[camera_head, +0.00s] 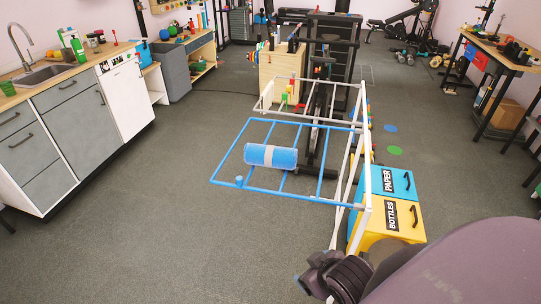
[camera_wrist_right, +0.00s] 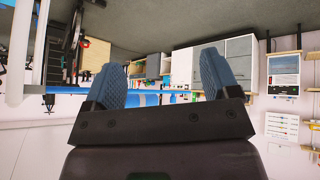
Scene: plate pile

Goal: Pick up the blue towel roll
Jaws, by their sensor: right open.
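The blue towel roll (camera_head: 283,158), with a pale band around its middle, lies on its side on the blue bars of a rack (camera_head: 222,164) in the head view. My right gripper (camera_head: 318,284) is low in the head view, below and right of the roll and apart from it. In the right wrist view its two blue ridged fingers (camera_wrist_right: 160,75) are spread with nothing between them. My left gripper is not in view.
White uprights (camera_head: 366,150) of the rack stand between the roll and the blue and yellow bins (camera_head: 407,215). A blue bar (camera_wrist_right: 160,91) passes behind my fingers in the wrist view. Kitchen cabinets (camera_head: 75,125) line the left. Floor left of the rack is clear.

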